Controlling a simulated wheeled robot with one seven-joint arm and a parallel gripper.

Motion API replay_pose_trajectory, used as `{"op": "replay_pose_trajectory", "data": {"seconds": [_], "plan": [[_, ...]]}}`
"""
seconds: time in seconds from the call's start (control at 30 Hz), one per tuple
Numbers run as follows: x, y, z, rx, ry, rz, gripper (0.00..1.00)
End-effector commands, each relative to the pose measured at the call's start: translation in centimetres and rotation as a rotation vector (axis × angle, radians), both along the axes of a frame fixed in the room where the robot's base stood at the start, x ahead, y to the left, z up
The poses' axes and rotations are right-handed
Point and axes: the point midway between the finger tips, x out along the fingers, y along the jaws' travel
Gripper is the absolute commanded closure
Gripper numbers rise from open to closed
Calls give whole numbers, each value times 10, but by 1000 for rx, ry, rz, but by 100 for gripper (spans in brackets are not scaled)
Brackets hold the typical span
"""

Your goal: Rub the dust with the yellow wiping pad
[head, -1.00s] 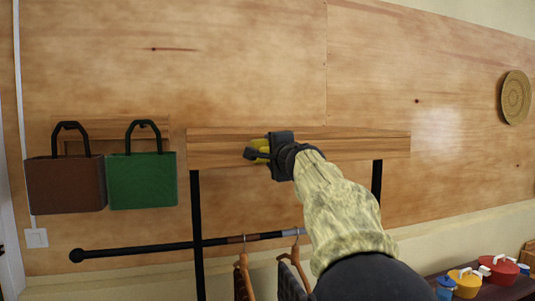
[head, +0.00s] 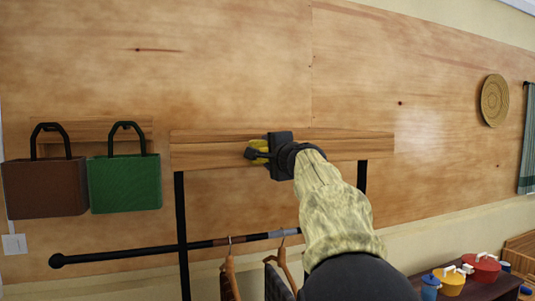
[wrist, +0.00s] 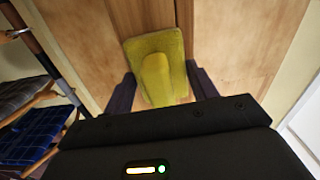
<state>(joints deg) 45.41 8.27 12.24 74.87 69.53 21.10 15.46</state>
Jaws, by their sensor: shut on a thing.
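My gripper (head: 262,151) is in front of the wooden shelf board on the wall, in the middle of the head view. It is shut on the yellow wiping pad (head: 257,145). The wrist view shows the pad (wrist: 154,52) as a flat yellow plate with a raised grip, and my two fingers (wrist: 160,88) are on either side of that grip. The pad lies close in front of wood; I cannot tell whether it touches. I cannot make out any dust in these views.
The wooden shelf board (head: 220,151) tops a black rack with hangers (head: 229,270) below. A brown bag (head: 45,188) and a green bag (head: 125,183) hang at left. Coloured pots (head: 481,268) stand at lower right. A woven disc (head: 494,100) hangs at right.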

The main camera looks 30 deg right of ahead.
Motion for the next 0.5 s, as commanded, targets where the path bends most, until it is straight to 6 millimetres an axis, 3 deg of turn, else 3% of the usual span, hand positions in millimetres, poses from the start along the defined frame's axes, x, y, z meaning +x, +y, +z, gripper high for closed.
{"op": "replay_pose_trajectory", "data": {"seconds": [0.5], "plan": [[-5,-30,-1,1,0,-1,61]]}}
